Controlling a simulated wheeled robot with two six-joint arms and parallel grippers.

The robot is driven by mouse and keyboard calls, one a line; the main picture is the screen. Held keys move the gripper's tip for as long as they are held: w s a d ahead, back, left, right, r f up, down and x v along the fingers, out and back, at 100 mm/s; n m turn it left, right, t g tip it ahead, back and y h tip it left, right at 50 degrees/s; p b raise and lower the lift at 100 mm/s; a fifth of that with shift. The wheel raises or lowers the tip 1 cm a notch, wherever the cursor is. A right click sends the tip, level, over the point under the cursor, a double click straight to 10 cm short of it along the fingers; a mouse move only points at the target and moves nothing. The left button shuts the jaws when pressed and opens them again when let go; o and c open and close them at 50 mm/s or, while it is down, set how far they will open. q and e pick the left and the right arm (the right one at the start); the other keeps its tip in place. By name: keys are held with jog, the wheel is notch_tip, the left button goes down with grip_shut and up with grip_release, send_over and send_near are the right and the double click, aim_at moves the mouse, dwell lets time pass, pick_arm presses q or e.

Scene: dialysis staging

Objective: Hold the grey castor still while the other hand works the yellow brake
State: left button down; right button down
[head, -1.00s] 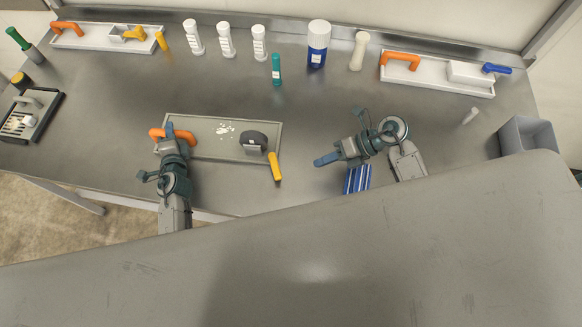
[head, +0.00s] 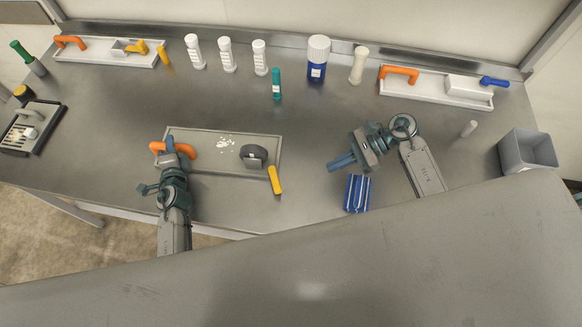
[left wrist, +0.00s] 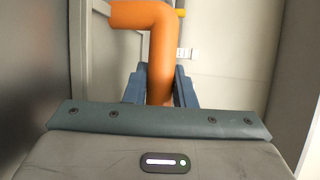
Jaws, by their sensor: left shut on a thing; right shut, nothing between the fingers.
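The dark grey castor (head: 254,156) sits at the right end of a shallow grey tray (head: 205,131). The yellow brake (head: 275,180) sticks out from the castor's side past the tray's front right corner. My left gripper (head: 171,146) is shut on the orange handle (head: 186,150) at the tray's left end, away from the castor. In the left wrist view the orange handle (left wrist: 155,40) runs down between the blue fingers (left wrist: 160,88). My right gripper (head: 338,162) is shut and empty, to the right of the tray, apart from castor and brake.
A blue-striped block (head: 357,193) lies just below my right gripper. White trays with orange handles stand at the back left (head: 100,58) and back right (head: 435,97). Several bottles line the back. A grey bin (head: 527,152) stands at right.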

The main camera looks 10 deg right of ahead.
send_near(275, 181)
jog(key=f, duration=0.1)
jog(key=s+f, duration=0.1)
jog(key=f, duration=0.1)
jog(key=s+f, duration=0.1)
jog(key=shift+a+f, duration=0.15)
jog(key=shift+f, duration=0.2)
jog(key=shift+s+a, duration=0.1)
jog(key=shift+a, duration=1.85)
jog(key=shift+s, duration=0.1)
jog(key=shift+s+a+m+t, duration=0.25)
jog(key=shift+a+m+t, duration=0.1)
jog(key=shift+m+t, duration=0.25)
jog(key=shift+s+a+m+t, duration=0.2)
jog(key=shift+a+m+t, duration=0.2)
jog(key=shift+m+t, duration=0.2)
jog(key=shift+s+a+m+t+h, duration=0.1)
jog(key=shift+a+m+t+h, duration=0.1)
jog(key=shift+a+m+t, duration=0.3)
jog(key=shift+s+a+m+t+h, duration=0.1)
jog(key=shift+a+m+t+h, duration=0.1)
jog(key=shift+m+t, duration=0.45)
jog(key=shift+a, duration=1.35)
